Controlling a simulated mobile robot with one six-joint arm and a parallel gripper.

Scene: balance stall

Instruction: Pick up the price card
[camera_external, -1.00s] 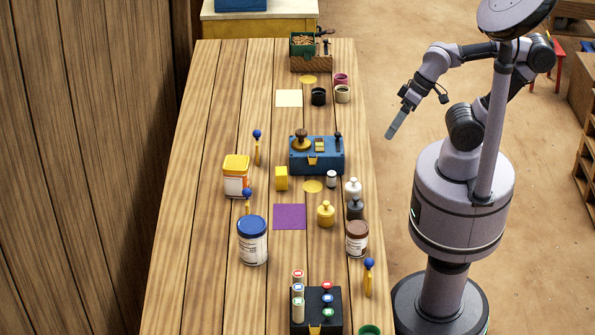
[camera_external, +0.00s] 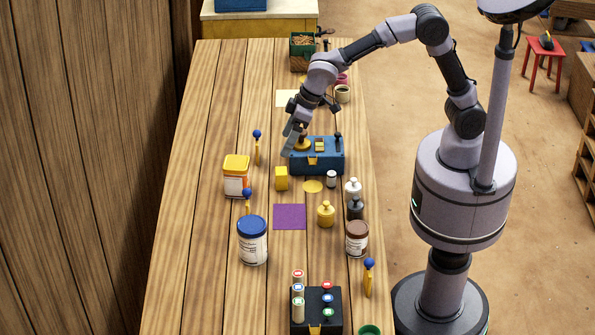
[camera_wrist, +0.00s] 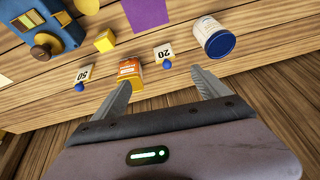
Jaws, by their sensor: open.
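Several price cards on blue-ball stands stand on the wooden table. One marked 50 (camera_wrist: 85,73) stands behind the blue scale; it also shows in the external view (camera_external: 257,149). One marked 20 (camera_wrist: 163,52) stands between the orange tin and the blue-lidded jar; in the external view it is partly hidden (camera_external: 247,203). Another (camera_external: 369,280) stands near the table's right edge. My gripper (camera_external: 289,150) is over the table beside the scale's left end. In the wrist view my gripper (camera_wrist: 160,78) is open and empty, with the 20 card beyond the gap between its fingers.
The blue scale (camera_external: 328,158) is close to my gripper. The orange tin (camera_wrist: 130,73) and blue-lidded jar (camera_wrist: 214,37) flank the 20 card. A yellow block (camera_external: 281,179) and purple mat (camera_external: 289,217) lie nearby. The table's left strip is clear (camera_external: 200,200).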

